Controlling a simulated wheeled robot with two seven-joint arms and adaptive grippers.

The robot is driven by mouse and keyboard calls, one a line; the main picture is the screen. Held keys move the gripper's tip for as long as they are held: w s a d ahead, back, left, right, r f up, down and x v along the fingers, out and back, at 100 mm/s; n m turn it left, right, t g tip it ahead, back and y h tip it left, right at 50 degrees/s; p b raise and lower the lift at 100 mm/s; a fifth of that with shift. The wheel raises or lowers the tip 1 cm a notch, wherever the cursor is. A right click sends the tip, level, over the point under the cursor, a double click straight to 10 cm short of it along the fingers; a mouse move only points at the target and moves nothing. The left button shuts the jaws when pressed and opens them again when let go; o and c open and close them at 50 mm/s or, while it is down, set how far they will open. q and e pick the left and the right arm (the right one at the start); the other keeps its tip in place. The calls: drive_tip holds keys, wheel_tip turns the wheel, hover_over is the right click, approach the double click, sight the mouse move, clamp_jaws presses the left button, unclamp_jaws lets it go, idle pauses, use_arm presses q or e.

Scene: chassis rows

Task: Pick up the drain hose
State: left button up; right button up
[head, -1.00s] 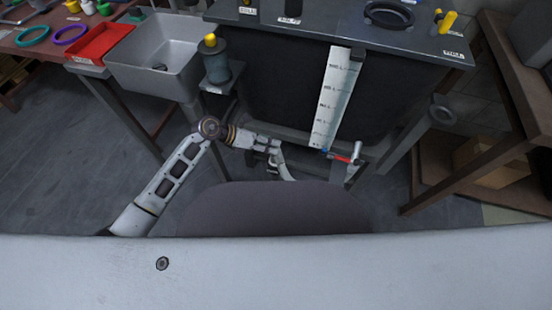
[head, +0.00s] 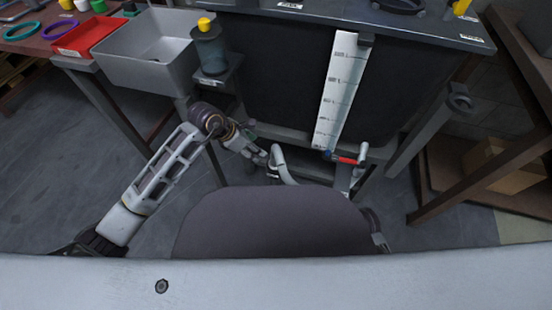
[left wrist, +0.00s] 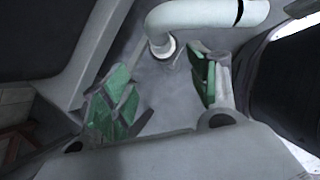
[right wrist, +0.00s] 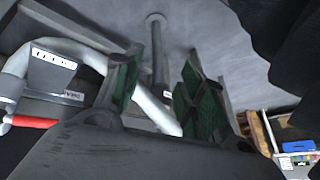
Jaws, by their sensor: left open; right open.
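The drain hose (head: 279,165) is a pale bent tube hanging below the dark tank, near its red-handled valve (head: 347,160). My left gripper (head: 262,157) is close to the hose's left side. In the left wrist view the hose (left wrist: 210,14) crosses the top and its end lies beyond my open left fingers (left wrist: 160,92), with nothing visible between them. In the right wrist view the hose (right wrist: 150,108) runs behind my open, empty right fingers (right wrist: 160,88). In the head view the right fingertips are hidden; only part of that arm shows beside the dark rounded shape.
The dark tank (head: 280,75) carries a white scale strip (head: 340,90). A grey sink (head: 150,50) and a yellow-capped container (head: 209,48) stand left. A brown shelf (head: 470,185) with a cardboard box stands right. Tank frame legs flank the hose.

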idle(0.3)
use_arm(q)
drive_tip(key=b, duration=0.3)
hover_over(271, 159)
drive_tip(key=a, duration=0.3)
wheel_tip(271, 159, down, 6)
drive_tip(key=shift+s+d+f, duration=0.25)
drive_tip(key=shift+d+f, duration=0.2)
drive_tip(key=shift+f, duration=0.3)
use_arm(e)
drive_tip(key=shift+m+t+y, duration=0.3)
drive_tip(key=shift+t+y, duration=0.1)
drive_tip(key=shift+t, duration=0.2)
drive_tip(key=shift+w+a+f, duration=0.1)
drive_tip(key=shift+a+f, duration=0.05)
drive_tip(key=shift+f, duration=0.75)
drive_tip(key=shift+s+a+f, duration=0.1)
drive_tip(key=shift+a+f, duration=0.1)
drive_tip(key=shift+f, duration=0.75)
drive_tip(key=shift+w+a+f, duration=0.1)
drive_tip(key=shift+a+f, duration=0.05)
drive_tip(key=shift+f, duration=0.75)
